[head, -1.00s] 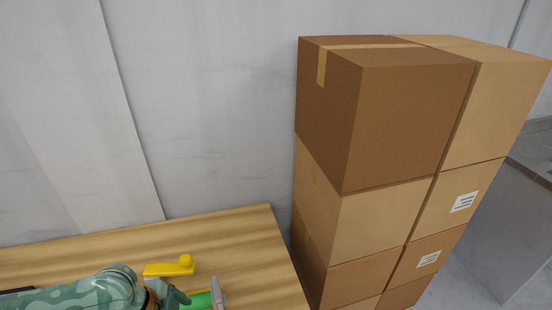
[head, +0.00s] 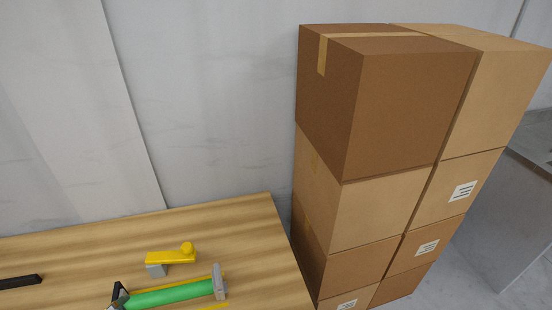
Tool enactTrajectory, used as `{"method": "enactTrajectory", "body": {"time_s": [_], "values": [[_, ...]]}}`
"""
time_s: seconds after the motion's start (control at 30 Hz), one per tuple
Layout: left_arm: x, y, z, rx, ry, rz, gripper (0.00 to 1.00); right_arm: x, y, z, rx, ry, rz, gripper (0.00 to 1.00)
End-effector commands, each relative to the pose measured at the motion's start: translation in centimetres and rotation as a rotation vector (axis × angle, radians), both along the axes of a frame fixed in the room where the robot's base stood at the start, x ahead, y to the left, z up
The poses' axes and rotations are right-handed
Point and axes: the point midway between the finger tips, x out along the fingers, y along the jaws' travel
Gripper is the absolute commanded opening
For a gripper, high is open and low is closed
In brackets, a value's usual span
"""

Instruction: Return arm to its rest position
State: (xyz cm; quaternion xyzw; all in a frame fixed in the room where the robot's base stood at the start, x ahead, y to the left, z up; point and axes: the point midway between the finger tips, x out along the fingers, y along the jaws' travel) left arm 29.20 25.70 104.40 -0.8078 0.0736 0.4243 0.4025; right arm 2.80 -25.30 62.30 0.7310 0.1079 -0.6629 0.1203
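Neither of my grippers can be made out in the head view, and no arm of mine shows over the table. A green cylinder (head: 170,295) lies on its side near the bottom edge of the picture. Its right end meets an upright grey end plate (head: 219,283). At its left end is a dark and grey piece (head: 119,297), partly cut off by the picture edge; I cannot tell exactly what it is. Behind the cylinder, a yellow lever with a round knob (head: 172,257) sits on a small grey block (head: 156,270).
The wooden table (head: 235,225) has bare room behind the yellow lever. A black bar (head: 20,282) lies at its left. Tall stacks of cardboard boxes (head: 385,110) stand right of the table. A pale wall (head: 210,100) is behind.

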Motion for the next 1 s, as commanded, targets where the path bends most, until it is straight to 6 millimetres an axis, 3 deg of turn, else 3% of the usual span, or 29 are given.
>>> {"method": "enactTrajectory", "body": {"time_s": [0.13, 0.37, 0.57, 0.67, 0.8, 0.9, 1.0], "values": [[-3.6, 4.5, -0.2, 0.093, 0.054, 0.165, 0.95, 0.1, 0.0, 0.0, 0.0, -0.001, 0.0, 1.0], [-2.6, 2.1, -10.7, -0.01, 0.146, 0.118, 0.95, 0.1, 0.0, -0.3, 0.0, -0.001, 0.0, 1.0], [-4.7, 0.1, -21.4, -0.124, 0.251, 0.118, 0.95, 0.1, 0.0, -0.5, 0.0, -0.001, 0.0, 1.0], [-7.8, -0.7, -28.1, -0.196, 0.323, 0.142, 0.95, 0.1, 0.0, -0.7, 0.0, -0.001, 0.0, 1.0], [-14.4, -1.3, -36.6, -0.298, 0.425, 0.212, 0.95, 0.0, 0.1, -1.0, 0.001, 0.001, 0.0, 1.0], [-19.3, -1.2, -40.2, -0.349, 0.478, 0.272, 0.95, 0.0, 0.1, -1.1, 0.001, 0.001, 0.0, 1.0], [-23.1, -0.9, -42.2, -0.378, 0.512, 0.325, 0.95, 0.0, 0.1, -1.2, 0.002, 0.002, 0.0, 1.0]]}}
